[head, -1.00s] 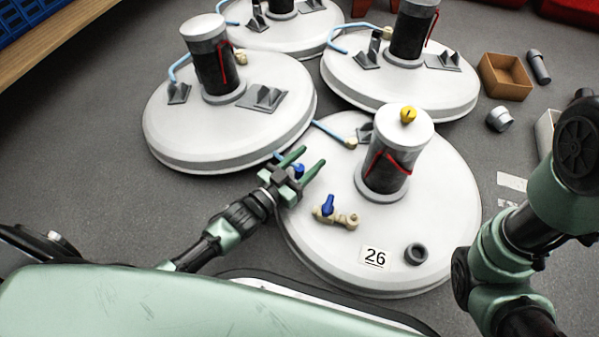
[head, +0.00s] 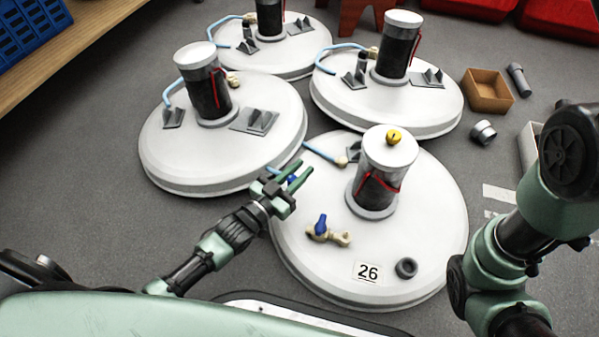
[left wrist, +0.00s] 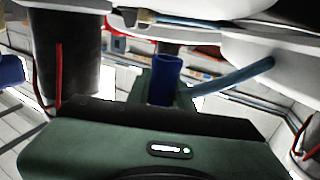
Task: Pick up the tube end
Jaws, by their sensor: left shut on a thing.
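The tube end is a dark blue sleeve (head: 292,179) between the fingers of my left gripper (head: 298,172), at the left rim of the tank marked 26 (head: 330,277). The gripper is shut on it, and its green fingers partly hide it. In the left wrist view the blue tube end (left wrist: 164,80) stands up between the fingers. A light blue tube (left wrist: 235,76) runs off from it to the right. My right arm shows at the right of the head view, but its gripper is not in view.
A blue-handled valve (head: 321,225) and a dark ring (head: 406,268) lie on the tank's lid. A clear and black cylinder with a yellow knob (head: 394,137) stands there. Other white tanks (head: 165,160) stand close behind. An open box (head: 487,91) is on the floor.

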